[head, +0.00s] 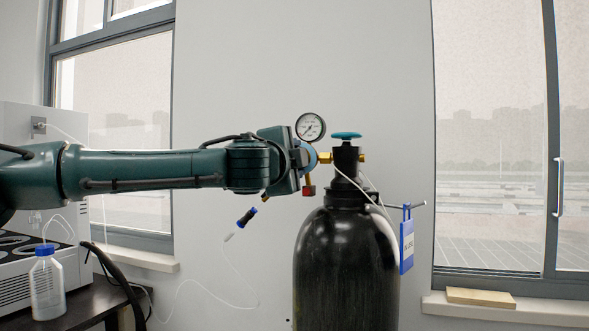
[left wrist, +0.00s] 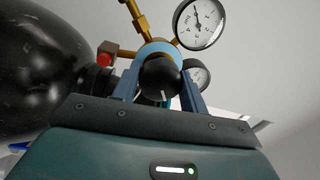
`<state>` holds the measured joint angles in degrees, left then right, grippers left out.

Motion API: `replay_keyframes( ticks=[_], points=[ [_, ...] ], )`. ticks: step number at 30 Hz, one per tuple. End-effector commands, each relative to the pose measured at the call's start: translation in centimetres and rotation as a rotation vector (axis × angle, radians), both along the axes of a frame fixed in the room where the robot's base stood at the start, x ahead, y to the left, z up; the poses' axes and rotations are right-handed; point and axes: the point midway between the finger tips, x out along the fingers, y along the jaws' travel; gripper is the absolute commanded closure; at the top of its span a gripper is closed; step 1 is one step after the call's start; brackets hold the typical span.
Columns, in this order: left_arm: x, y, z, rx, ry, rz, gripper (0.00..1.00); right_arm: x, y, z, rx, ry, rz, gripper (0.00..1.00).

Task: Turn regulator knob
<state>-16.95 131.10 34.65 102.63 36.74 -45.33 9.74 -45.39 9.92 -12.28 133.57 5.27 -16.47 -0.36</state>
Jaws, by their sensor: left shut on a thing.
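The regulator is mounted on the black gas cylinder (head: 346,258), with a round gauge (head: 310,126) on top and brass fittings. In the left wrist view the regulator knob (left wrist: 160,79) is black with a white mark and sits between the two blue fingers of my left gripper (left wrist: 160,92). The gripper is shut on the knob. In the head view the left gripper (head: 303,160) reaches the regulator from the left, and its body hides the knob. The right gripper is not in view.
A teal valve handwheel (head: 346,135) tops the cylinder. A blue tag (head: 406,243) hangs on its right side. A white line with a blue-capped piece (head: 246,217) hangs below my arm. A bottle with a blue lid (head: 46,284) stands at the left. Windows flank the wall.

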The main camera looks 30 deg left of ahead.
Motion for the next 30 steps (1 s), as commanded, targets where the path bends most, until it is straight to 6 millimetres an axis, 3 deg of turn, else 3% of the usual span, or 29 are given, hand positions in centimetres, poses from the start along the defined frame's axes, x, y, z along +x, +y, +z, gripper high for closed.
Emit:
replay_keyframes(
  ticks=[13, 30],
  points=[
    [0.0, 0.0, -0.1, -0.411, -0.103, 0.001, 0.80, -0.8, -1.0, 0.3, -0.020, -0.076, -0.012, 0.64],
    [0.0, 0.0, 0.0, -0.792, -0.193, 0.001, 0.80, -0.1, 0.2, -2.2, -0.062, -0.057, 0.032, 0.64]
  ],
)
